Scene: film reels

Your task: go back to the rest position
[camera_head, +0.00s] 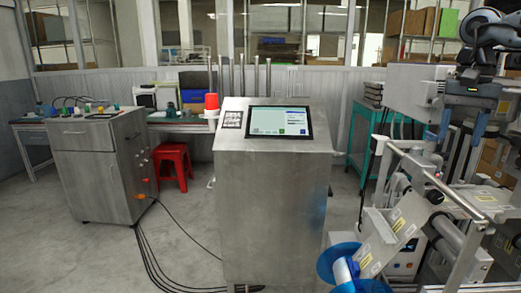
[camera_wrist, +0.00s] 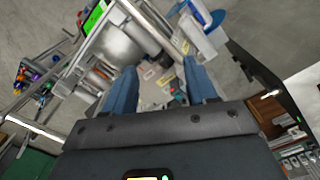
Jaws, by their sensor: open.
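My gripper (camera_head: 459,124) is at the upper right of the head view, raised above the machine with rollers. Its blue fingers point down and stand apart with nothing between them. In the wrist view my gripper (camera_wrist: 160,92) shows the same two blue fingers spread, with the machine and floor seen beyond them. A blue film reel (camera_head: 338,266) sits low on the machine at the bottom of the head view. A blue reel also shows at the top of the wrist view (camera_wrist: 200,14).
The roller machine (camera_head: 480,200) fills the lower right. A steel console (camera_head: 272,200) with a screen stands in the middle. A steel cabinet (camera_head: 95,180) and a red stool (camera_head: 173,163) are at left. Cables lie on the floor between cabinet and console. Open floor lies at lower left.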

